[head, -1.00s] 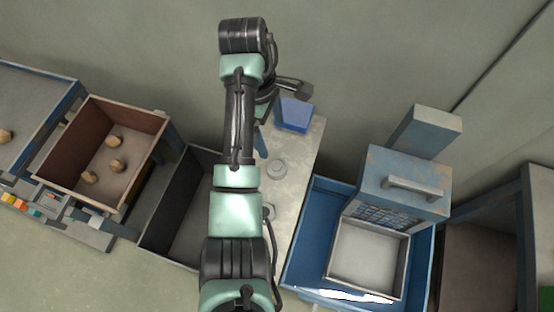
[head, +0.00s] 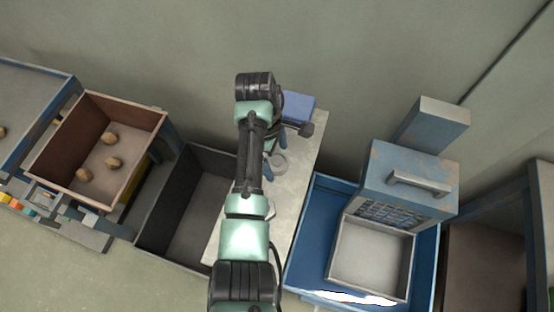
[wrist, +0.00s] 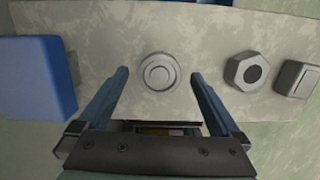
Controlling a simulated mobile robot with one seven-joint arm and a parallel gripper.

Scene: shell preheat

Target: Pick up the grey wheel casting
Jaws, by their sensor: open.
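The grey wheel casting (wrist: 158,72) is a round, ringed disc lying flat on the pale mottled bench. In the wrist view it shows between and beyond the fingers of my gripper (wrist: 160,76), which are open and empty. No contact shows. In the head view the wheel casting (head: 280,164) lies just right of my arm, partly covered by it, and my gripper's blue fingers are mostly hidden there.
A blue block (wrist: 36,78) stands left of the wheel casting in the wrist view. A grey hex nut (wrist: 247,71) and a grey square-faced part (wrist: 297,79) lie to the right. A dark open bin (head: 190,205) and a blue tray (head: 312,232) flank the bench.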

